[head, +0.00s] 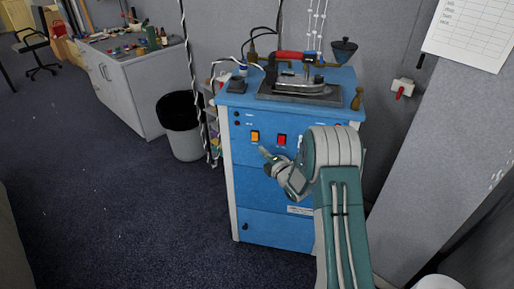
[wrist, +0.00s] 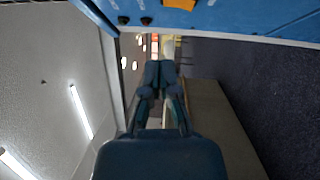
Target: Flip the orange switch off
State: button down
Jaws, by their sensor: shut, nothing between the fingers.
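The orange switch (head: 255,137) is on the front panel of the blue cabinet (head: 262,185), left of a red switch (head: 281,140). My gripper (head: 264,152) is shut and empty, its tip just below and right of the orange switch in the head view. I cannot tell whether it touches the panel. In the wrist view my gripper's closed fingers (wrist: 160,70) point up the picture. An orange piece, likely the switch (wrist: 180,4), is cut off by the top edge there, apart from the fingers. The switch's on or off position is too small to read.
An iron (head: 300,83) with a red handle rests on a dark plate on the cabinet top. A black-lined bin (head: 183,130) stands to the left. A grey wall is close on the right. The carpet at left front is clear.

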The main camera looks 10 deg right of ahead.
jog(key=shift+r+v, duration=0.2)
jog(key=shift+v, duration=0.95)
jog(key=shift+r+v, duration=0.15)
jog(key=shift+v, duration=1)
jog(key=shift+a, duration=0.1)
jog(key=s+r+m+g+h, duration=0.2)
jog(key=s+r+m+h, duration=0.3)
jog(key=r, duration=0.4)
jog(key=s+r+m+g+h, duration=0.25)
jog(key=s+r+m, duration=0.25)
jog(key=r+m, duration=0.25)
jog(key=s+a+r+m+g, duration=0.1)
jog(key=s+m, duration=0.4)
jog(key=s, duration=0.9)
jog(key=s+a+r+m+g, duration=0.1)
jog(key=s+a+m+g, duration=0.2)
jog(key=s, duration=1.2)
jog(key=m+g, duration=0.2)
jog(key=g, duration=0.1)
jog(key=shift+s+r+m+y, duration=0.25)
jog(key=shift+r+m+y, duration=0.1)
